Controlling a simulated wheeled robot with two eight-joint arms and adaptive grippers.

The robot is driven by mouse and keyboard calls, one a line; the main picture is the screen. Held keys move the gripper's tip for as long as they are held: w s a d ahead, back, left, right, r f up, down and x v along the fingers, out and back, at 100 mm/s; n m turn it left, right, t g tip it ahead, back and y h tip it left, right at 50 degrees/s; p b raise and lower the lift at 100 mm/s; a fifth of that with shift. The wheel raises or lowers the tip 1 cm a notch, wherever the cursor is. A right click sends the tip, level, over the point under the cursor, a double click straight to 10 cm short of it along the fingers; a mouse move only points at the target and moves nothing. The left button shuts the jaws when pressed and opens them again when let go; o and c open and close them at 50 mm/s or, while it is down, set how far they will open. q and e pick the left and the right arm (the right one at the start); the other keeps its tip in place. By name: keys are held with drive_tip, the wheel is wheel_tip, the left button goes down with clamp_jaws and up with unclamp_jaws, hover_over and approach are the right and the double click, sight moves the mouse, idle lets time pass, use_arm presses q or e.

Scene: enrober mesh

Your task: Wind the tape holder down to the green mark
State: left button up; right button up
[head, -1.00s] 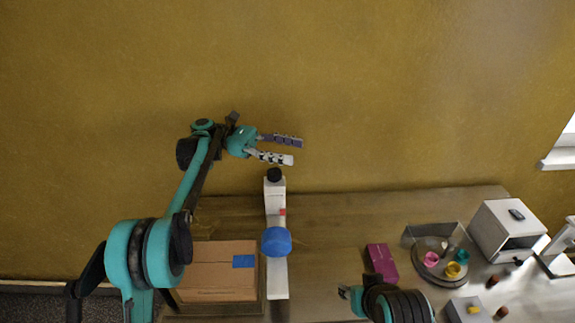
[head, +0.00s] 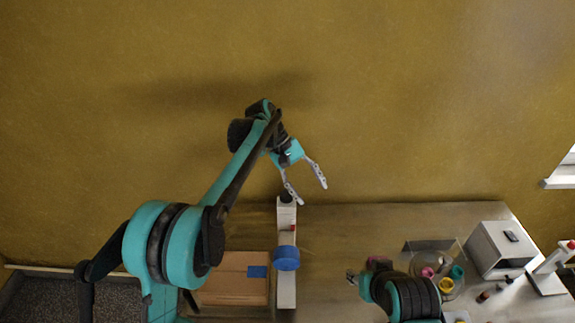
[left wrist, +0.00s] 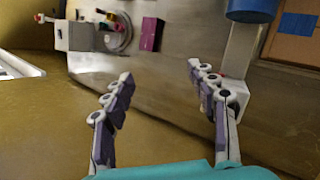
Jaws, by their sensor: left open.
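A white upright post (head: 286,222) stands at the back of the table with a black knob (head: 286,198) on top. A blue round tape holder (head: 286,258) sits on the post, below a small red mark (head: 292,228). I see no green mark. My left gripper (head: 312,193) is open and empty, pointing down and right. Its nearer finger overlaps the knob's edge in the head view; touch is unclear. In the left wrist view the post (left wrist: 240,52) and tape holder (left wrist: 250,9) lie behind the right finger. My right gripper (head: 352,276) is low, its opening unclear.
A carton (head: 232,285) with blue tape stands left of the post. A magenta box (left wrist: 150,34) lies to its right, partly hidden by my right arm in the head view. A round tray with coloured pieces and a white machine (head: 500,248) stand at right. A wall rises behind.

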sight(287, 194)
use_arm(q)
drive_tip(key=a+r+m+t+y+p, duration=0.1)
drive_tip(key=a+m+y+p, duration=0.1)
drive_tip(key=w+a+r+m+t+y+p, duration=0.1)
drive_tip(key=a+m+y, duration=0.1)
drive_tip(key=m, duration=0.1)
drive_tip(key=w+a+r+m+y+p, duration=0.1)
drive_tip(key=r+m+p, duration=0.1)
drive_tip(key=shift+a+r+t+y+p, duration=0.1)
drive_tip(key=shift+a+t+y+p, duration=0.25)
drive_tip(key=shift+a+t+y, duration=0.05)
drive_tip(key=shift+w+a+m, duration=0.1)
drive_tip(key=shift+a+m, duration=0.1)
drive_tip(key=shift+m, duration=0.3)
wheel_tip(287, 194, down, 8)
drive_tip(key=shift+a+r, duration=0.1)
use_arm(e)
wheel_tip(287, 194, up, 8)
drive_tip(key=shift+w+r, duration=0.15)
drive_tip(key=shift+w, duration=0.2)
use_arm(q)
drive_tip(key=c, duration=1.2)
drive_tip(key=shift+o, duration=0.2)
